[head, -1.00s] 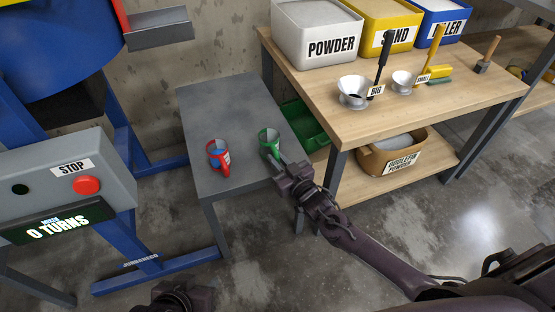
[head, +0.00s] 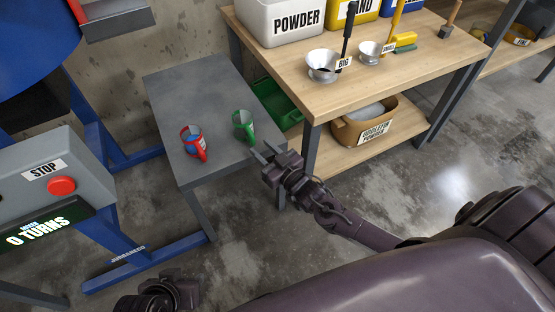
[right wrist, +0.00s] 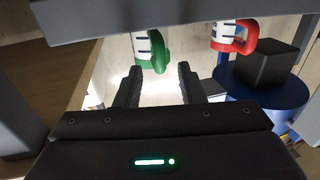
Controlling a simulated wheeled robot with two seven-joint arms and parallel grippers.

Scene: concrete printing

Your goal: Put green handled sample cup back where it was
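The green handled sample cup (head: 243,124) stands on the small grey table (head: 185,92), near its right edge. In the right wrist view the green cup (right wrist: 150,50) is beyond the fingertips, and nothing is between the fingers. My right gripper (head: 264,155) is open and empty, just off the table's front right corner and apart from the cup. Its two spread fingers also show in the right wrist view (right wrist: 160,78). My left gripper (head: 165,290) is low at the bottom left of the head view; its fingers are not clear.
A red handled cup (head: 193,142) stands left of the green one. A green bin (head: 276,104) is low behind the grey table. The wooden workbench (head: 400,75) with scoops and tubs is at right. The blue mixer with a STOP panel (head: 45,175) is at left.

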